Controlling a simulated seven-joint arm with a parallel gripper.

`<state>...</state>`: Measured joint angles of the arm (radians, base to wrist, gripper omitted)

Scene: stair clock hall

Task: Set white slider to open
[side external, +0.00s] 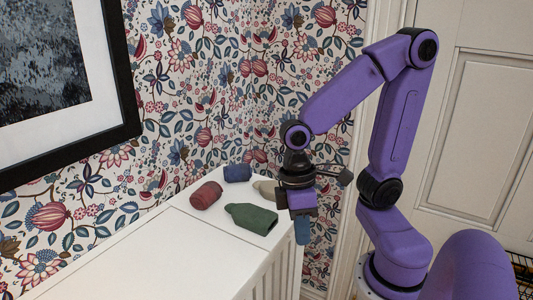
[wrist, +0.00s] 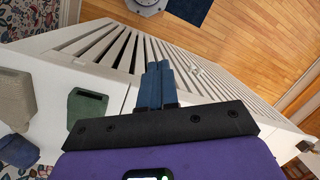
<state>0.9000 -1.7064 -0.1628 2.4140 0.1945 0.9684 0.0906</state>
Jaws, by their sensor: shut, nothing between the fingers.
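The white slatted cabinet (side external: 170,255) stands along the wall, with its slatted front also in the wrist view (wrist: 105,48). A small pale knob-like part (wrist: 196,70) shows on the slats, right of my fingers; I cannot tell for sure that it is the white slider, nor its setting. My gripper (side external: 302,238) is shut and empty, pointing down beside the cabinet's right end. In the wrist view my gripper's blue fingertips (wrist: 159,66) are together over the slatted front. I cannot tell whether they touch it.
On the cabinet top lie a green bottle (side external: 251,218), a red can-like object (side external: 206,195), a blue object (side external: 238,172) and a beige object (side external: 265,189) partly behind my gripper. A patterned wall (side external: 200,100) rises behind. Wooden floor (wrist: 240,40) lies open before the slats.

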